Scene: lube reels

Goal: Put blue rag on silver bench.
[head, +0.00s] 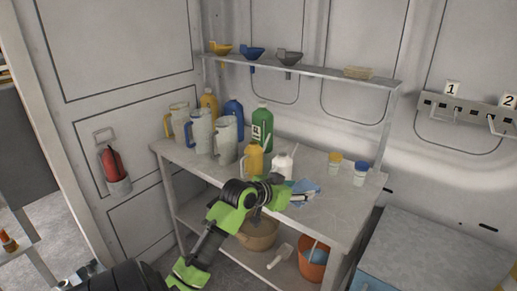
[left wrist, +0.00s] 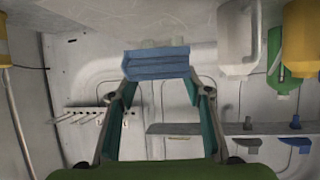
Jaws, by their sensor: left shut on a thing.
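The blue rag (head: 304,187) is at the tip of my left gripper (head: 292,196), over the front part of the silver bench (head: 330,213). In the left wrist view, the folded blue rag (left wrist: 155,63) sits between the two fingertips of my left gripper (left wrist: 157,84), which is shut on it. I cannot tell whether the rag touches the bench top. My right gripper is not in view.
Pale jugs (head: 225,138), a green bottle (head: 262,128) and a white bottle (head: 282,166) stand on the bench's left and middle. Two small cups (head: 360,174) stand at its right. A shelf (head: 310,72) with funnels hangs above. The front right bench top is clear.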

